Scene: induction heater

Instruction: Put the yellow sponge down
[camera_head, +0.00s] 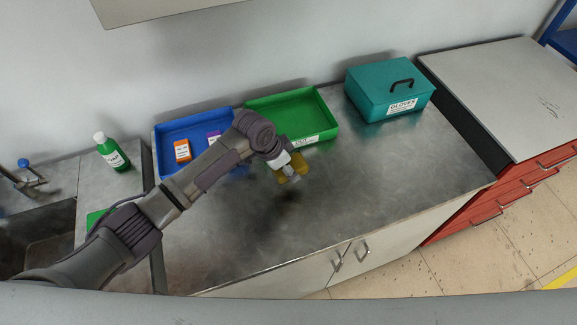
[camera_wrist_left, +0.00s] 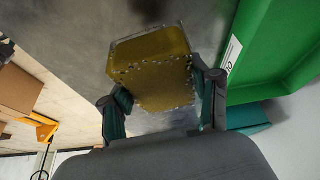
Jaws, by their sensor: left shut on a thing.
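The yellow sponge (camera_head: 281,176) is held by my left gripper (camera_head: 290,172) above the steel counter (camera_head: 340,190), in front of the green tray. In the left wrist view the sponge (camera_wrist_left: 150,62) sits between the two fingers of my left gripper (camera_wrist_left: 163,98), which are shut on it. Its surface looks worn and spotted at the edges. A dark shadow lies on the counter below the gripper. My right gripper is in neither view.
A green tray (camera_head: 328,108) and a blue tray (camera_head: 160,150) with small boxes stand along the wall. A teal gloves box (camera_head: 375,97) is at the back right. A green bottle (camera_head: 112,154) stands left by the sink. The counter's middle and right are clear.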

